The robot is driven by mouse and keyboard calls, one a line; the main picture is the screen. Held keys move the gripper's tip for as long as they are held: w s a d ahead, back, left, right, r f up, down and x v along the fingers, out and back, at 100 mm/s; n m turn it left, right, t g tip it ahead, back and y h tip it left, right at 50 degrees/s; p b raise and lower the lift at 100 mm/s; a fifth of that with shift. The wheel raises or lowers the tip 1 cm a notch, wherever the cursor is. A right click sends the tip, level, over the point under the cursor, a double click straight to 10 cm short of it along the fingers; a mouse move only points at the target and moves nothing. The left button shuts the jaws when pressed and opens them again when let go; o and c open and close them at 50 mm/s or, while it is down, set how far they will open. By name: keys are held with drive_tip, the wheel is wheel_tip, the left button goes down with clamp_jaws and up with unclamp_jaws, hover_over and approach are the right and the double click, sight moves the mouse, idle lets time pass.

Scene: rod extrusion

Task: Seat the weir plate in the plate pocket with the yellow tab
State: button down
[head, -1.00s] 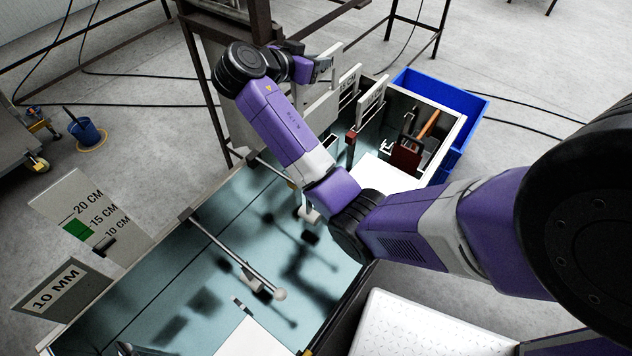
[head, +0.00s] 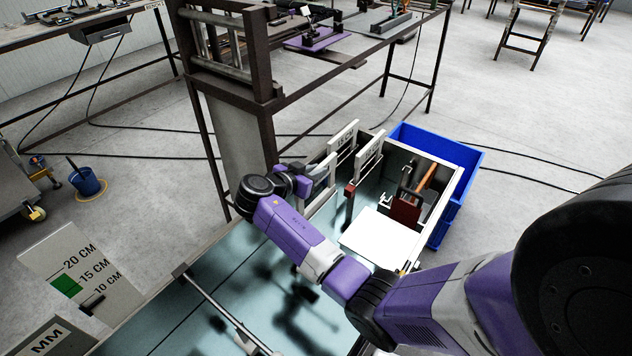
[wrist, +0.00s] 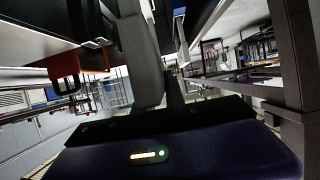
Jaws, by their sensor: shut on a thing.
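My gripper (head: 314,176) is at the far left side of the long tank, low beside the upright plates. It is shut on a pale plate (head: 320,200), which I take to be the weir plate; my arm hides much of it. In the wrist view a broad grey piece (wrist: 140,55) rises between dark gripper parts; I cannot tell whether it is plate or finger. I cannot make out the pocket or a yellow tab there.
A white panel (head: 380,238) and a compartment with a red-brown block (head: 405,211) lie right of the plates. A blue bin (head: 437,145) stands behind. A dark steel frame (head: 262,75) rises close behind my gripper. A 20/15/10 CM board (head: 70,270) is at left.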

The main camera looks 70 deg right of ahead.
wheel_tip(320, 180, down, 4)
drive_tip(key=shift+r, duration=0.1)
drive_tip(key=c, duration=1.4)
unclamp_jaws()
drive_tip(key=v, duration=1.2)
drive_tip(key=shift+b, duration=0.45)
